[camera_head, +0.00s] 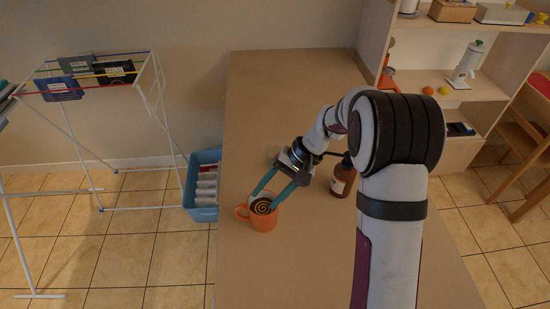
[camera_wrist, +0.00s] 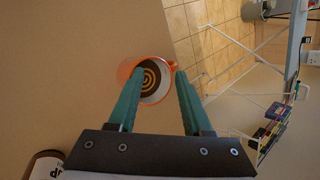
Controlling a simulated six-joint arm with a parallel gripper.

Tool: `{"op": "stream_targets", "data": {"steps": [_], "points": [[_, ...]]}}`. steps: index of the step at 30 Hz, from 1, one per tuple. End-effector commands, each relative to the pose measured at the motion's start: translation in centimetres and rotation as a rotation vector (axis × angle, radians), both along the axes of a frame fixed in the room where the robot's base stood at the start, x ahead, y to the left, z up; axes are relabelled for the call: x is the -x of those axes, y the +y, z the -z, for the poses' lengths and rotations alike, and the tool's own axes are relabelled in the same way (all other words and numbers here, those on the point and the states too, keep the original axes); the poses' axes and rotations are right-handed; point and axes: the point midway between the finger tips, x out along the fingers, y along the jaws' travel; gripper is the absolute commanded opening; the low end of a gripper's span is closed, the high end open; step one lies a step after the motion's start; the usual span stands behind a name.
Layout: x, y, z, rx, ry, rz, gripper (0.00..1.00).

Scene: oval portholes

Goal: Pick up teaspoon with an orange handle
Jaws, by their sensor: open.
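I cannot make out a teaspoon with an orange handle in either view. An orange mug (camera_head: 264,222) stands upright on the table, with a dark and tan spiral showing inside it. The mug also shows in the wrist view (camera_wrist: 163,97), between the teal fingers, with its handle at the upper right. My gripper (camera_head: 265,199) is open with nothing held. Its fingertips are over or beside the mug's rim; I cannot tell whether they touch it. In the wrist view my gripper (camera_wrist: 159,73) spans the mug.
A brown bottle (camera_head: 342,180) with a white label stands right of my gripper. A clear glass-like item (camera_head: 273,154) is behind it, partly hidden. The tan table (camera_head: 285,80) is bare farther back. A blue crate (camera_head: 204,213) and a drying rack (camera_head: 150,85) are off its left side.

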Motion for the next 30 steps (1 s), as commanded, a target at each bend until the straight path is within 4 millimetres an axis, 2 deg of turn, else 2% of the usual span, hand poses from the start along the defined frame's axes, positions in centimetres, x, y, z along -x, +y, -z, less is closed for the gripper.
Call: {"op": "stream_targets", "data": {"steps": [1, 3, 6, 8, 11, 15, 18, 23, 30], "points": [[-3.4, -2.0, -2.8, 0.166, -0.164, -0.088, 0.5], [-7.1, -3.0, -5.1, 0.401, -0.349, -0.192, 0.5], [-11.0, -2.8, -8.5, 0.578, -0.547, -0.258, 0.5], [-12.0, -2.8, -9.2, 0.615, -0.595, -0.27, 0.5], [-12.9, -2.8, -7.6, 0.628, -0.607, -0.274, 0.5], [-14.4, -2.8, -3.6, 0.627, -0.602, -0.274, 0.5], [-15.4, -2.8, -1.4, 0.625, -0.603, -0.273, 0.5], [-16.1, -2.9, 0.6, 0.625, -0.603, -0.273, 0.5], [-17.1, -3.2, 5.0, 0.624, -0.601, -0.272, 0.5]]}}
